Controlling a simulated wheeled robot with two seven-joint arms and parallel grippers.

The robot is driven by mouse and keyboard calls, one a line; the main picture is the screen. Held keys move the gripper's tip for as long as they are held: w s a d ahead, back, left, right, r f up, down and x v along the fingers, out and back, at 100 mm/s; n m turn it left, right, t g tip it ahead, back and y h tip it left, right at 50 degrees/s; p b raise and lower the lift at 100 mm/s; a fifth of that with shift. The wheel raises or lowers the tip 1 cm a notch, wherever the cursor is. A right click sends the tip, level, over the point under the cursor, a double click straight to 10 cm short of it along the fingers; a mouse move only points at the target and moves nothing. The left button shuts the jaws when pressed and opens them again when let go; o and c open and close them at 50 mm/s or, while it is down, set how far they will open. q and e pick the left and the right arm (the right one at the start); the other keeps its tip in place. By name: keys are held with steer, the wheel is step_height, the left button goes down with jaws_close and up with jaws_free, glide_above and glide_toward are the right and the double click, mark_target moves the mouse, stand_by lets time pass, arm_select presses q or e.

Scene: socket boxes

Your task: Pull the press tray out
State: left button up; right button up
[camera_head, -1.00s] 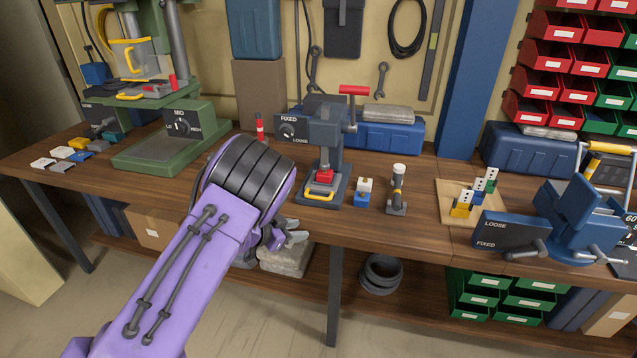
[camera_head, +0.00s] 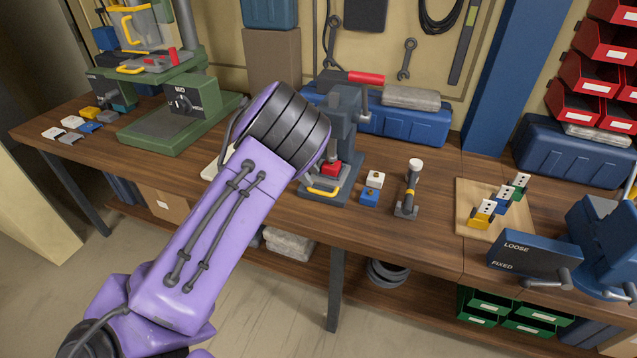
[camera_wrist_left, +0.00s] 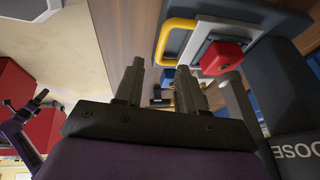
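The dark grey press (camera_head: 345,130) stands on the bench, partly covered by my left arm. Its tray has a yellow handle (camera_head: 322,192) at the front and a red block (camera_head: 332,168) on it. In the left wrist view, the yellow handle (camera_wrist_left: 176,38) and the red block (camera_wrist_left: 222,57) show beyond and to the right of my fingers. My left gripper (camera_wrist_left: 160,68) has its two fingers apart with nothing between them. It appears short of the handle, not touching it. My right gripper is not in view.
A white and blue block stack (camera_head: 372,190) and a grey stand with a white top (camera_head: 410,190) stand right of the press. A green drill press (camera_head: 180,115) stands to the left. A blue vise (camera_head: 595,235) is at the right. The bench front is clear below the press.

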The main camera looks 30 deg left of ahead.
mark_target(322, 192)
arm_select(q)
steer(key=x, duration=0.5)
steer(key=shift+w+d+f, duration=0.15)
steer(key=shift+w+d, duration=0.05)
steer(key=shift+w, duration=0.1)
steer(key=shift+f+p, duration=0.3)
steer(key=shift+f, duration=0.1)
